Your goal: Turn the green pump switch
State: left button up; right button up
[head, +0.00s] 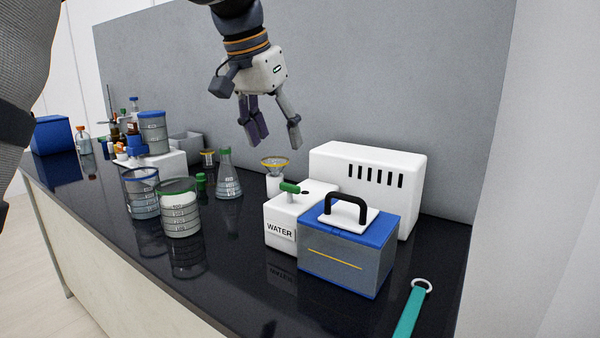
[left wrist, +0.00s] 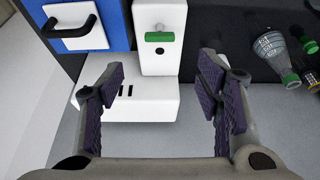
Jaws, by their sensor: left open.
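The green pump switch (head: 290,187) is a small green lever on top of a white box labelled WATER (head: 280,234). In the left wrist view the green switch (left wrist: 160,37) lies crosswise on the white box (left wrist: 159,62), between and beyond the fingertips. My left gripper (head: 274,140) is open and empty, pointing down above and behind the WATER box, clear of the switch. Its purple-padded fingers (left wrist: 164,88) are spread wide in the left wrist view. My right gripper is not in view.
A blue-lidded grey box (head: 347,265) with a black handle stands right of the WATER box. A white vented unit (head: 372,165) stands behind. A flask (head: 228,180) and beakers (head: 180,212) stand left. A teal strap (head: 410,312) lies front right.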

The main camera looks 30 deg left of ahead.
aim_at(289, 184)
pick_arm(q)
jog(key=x, duration=1)
jog(key=shift+s+f, duration=0.1)
jog(key=shift+s, duration=0.2)
jog(key=c, duration=1.2)
